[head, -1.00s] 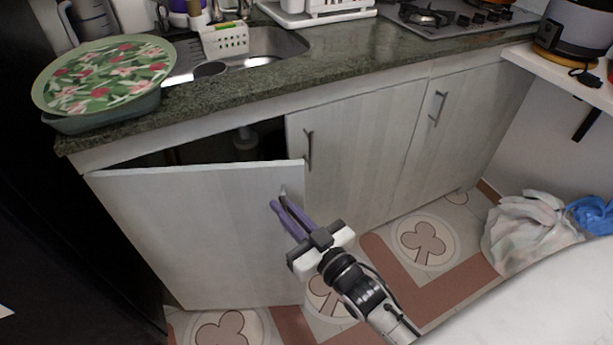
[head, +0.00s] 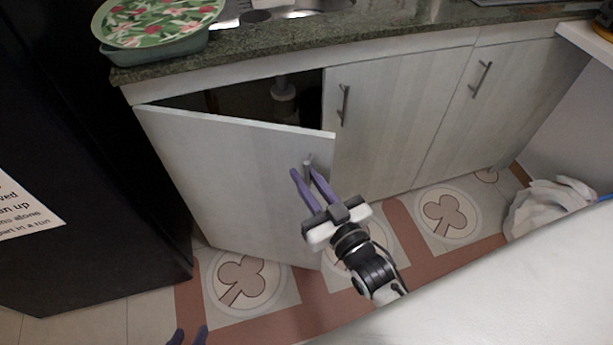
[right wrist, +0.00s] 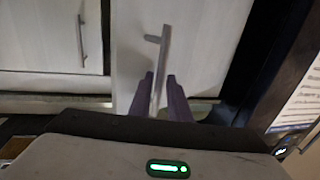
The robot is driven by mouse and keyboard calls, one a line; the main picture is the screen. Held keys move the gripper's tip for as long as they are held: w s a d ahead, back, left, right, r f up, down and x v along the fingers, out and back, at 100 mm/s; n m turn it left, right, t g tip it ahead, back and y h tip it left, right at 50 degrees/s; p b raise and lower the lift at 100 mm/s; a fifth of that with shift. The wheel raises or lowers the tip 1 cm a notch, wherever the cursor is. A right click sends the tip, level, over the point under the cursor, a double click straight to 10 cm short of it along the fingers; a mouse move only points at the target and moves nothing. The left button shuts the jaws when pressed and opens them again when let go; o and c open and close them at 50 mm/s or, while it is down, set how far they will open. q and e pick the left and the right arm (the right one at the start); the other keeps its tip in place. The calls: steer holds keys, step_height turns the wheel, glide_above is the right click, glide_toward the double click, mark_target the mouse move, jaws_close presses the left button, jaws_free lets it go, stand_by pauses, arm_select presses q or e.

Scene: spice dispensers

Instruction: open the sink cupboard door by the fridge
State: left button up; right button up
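The pale wooden sink cupboard door (head: 225,175) beside the fridge stands partly open, swung out from its left side, with a dark gap above it. Its metal bar handle (head: 308,158) is near its free right edge and also shows in the right wrist view (right wrist: 165,45). My right gripper (head: 301,165) is at this handle, its purple fingers apart on either side of the bar; firm contact cannot be told.
The black fridge (head: 80,130) stands close at the left. Closed cupboard doors (head: 390,120) are to the right under the green counter (head: 300,38). A pale pipe (head: 283,90) shows inside the cupboard. A white bag (head: 545,205) lies on the floor at right.

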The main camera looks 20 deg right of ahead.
steer(key=shift+s, duration=0.1)
steer(key=shift+s+d, duration=0.1)
steer(key=shift+s, duration=0.25)
steer(key=s, duration=0.9)
steer(key=shift+s+d+p, duration=0.2)
steer(key=shift+d+p, duration=0.1)
steer(key=shift+d, duration=0.15)
steer(key=shift+c, duration=0.5)
